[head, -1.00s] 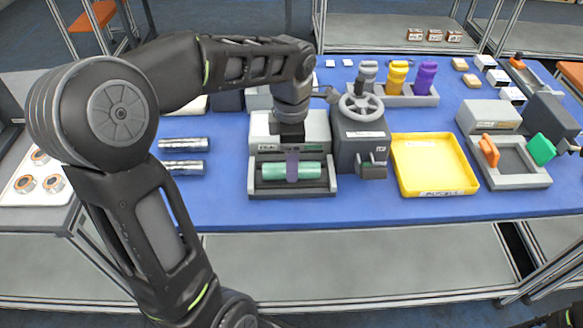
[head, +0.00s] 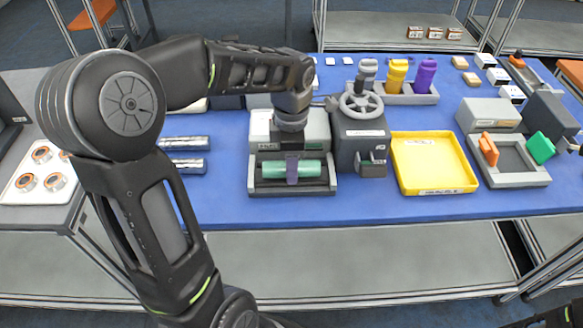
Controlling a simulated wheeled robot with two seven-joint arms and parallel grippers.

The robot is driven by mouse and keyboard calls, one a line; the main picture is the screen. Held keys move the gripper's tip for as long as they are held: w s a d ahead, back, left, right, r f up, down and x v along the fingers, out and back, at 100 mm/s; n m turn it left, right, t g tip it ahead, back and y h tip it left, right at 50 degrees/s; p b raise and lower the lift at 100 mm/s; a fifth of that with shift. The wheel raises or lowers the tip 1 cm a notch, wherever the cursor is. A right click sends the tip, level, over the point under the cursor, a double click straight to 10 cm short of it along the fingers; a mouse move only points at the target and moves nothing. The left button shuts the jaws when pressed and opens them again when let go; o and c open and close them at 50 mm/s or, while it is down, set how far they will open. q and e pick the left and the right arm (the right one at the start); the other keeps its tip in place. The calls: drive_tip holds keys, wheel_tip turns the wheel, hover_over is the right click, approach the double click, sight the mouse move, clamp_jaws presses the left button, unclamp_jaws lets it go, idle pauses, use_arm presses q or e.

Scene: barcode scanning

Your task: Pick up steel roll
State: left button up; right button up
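Two shiny steel rolls (head: 183,143) (head: 187,166) lie side by side on the blue table top, left of a grey machine (head: 264,188). A green roll (head: 270,169) lies across the machine's front cradle. My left gripper (head: 292,172) points down over the middle of this green roll. One purple-grey finger shows in front of the roll; the other finger is hidden, so its opening and any grip are unclear. The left gripper is apart from the steel rolls, to their right. Only a dark piece of my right arm shows at the bottom right edge; its fingers cannot be made out.
A grey unit with a handwheel (head: 361,104) stands right of the machine. Beyond it are an empty yellow tray (head: 432,165) and a grey fixture with orange and green clamps (head: 513,178). Coloured bottles (head: 397,75) stand behind. A white tray (head: 15,190) holds several copper-coloured rings at left.

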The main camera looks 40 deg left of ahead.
use_arm(q)
clamp_jaws()
idle(0.3)
idle(0.4)
wheel_tip(320, 180, up, 10)
drive_tip(key=shift+b, duration=0.45)
idle(0.5)
